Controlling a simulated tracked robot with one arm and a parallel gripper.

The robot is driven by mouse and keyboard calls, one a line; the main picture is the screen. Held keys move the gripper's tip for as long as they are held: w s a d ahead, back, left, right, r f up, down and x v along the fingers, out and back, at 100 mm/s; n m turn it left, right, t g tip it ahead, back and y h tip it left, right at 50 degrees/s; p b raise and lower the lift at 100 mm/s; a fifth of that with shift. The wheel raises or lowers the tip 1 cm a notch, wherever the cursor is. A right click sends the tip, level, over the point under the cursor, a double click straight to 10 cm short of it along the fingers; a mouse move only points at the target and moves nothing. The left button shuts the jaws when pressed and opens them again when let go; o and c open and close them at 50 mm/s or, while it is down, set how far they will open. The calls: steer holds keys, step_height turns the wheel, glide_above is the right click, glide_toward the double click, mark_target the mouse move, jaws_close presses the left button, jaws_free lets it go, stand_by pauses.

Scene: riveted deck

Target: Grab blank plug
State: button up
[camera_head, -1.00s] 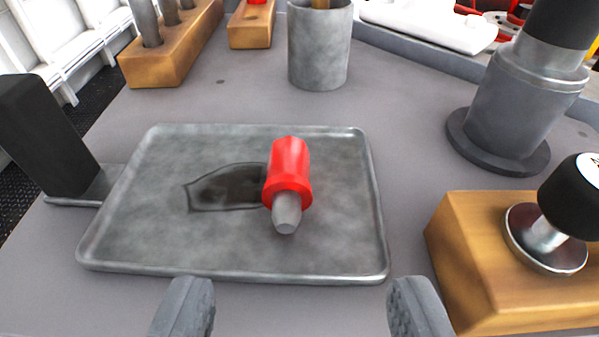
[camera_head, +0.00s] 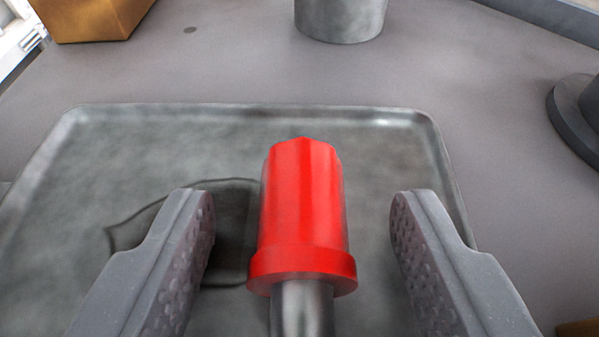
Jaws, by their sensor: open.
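The blank plug (camera_head: 302,212) has a red ribbed body with a wider collar and a grey metal tip pointing toward me. It lies on the grey metal tray (camera_head: 250,115). My gripper (camera_head: 302,215) is open, with one grey textured finger on each side of the plug. There is a visible gap between each finger and the plug, so neither appears to touch it. The end of the metal tip is cut off by the bottom edge of the view.
A grey cup (camera_head: 340,18) stands behind the tray. A wooden block (camera_head: 92,18) is at the back left. A dark round base (camera_head: 578,115) stands at the right edge. The grey deck between the tray and these things is clear.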

steer(key=c, duration=1)
steer(key=shift+c, duration=0.2)
steer(key=shift+r, duration=0.15)
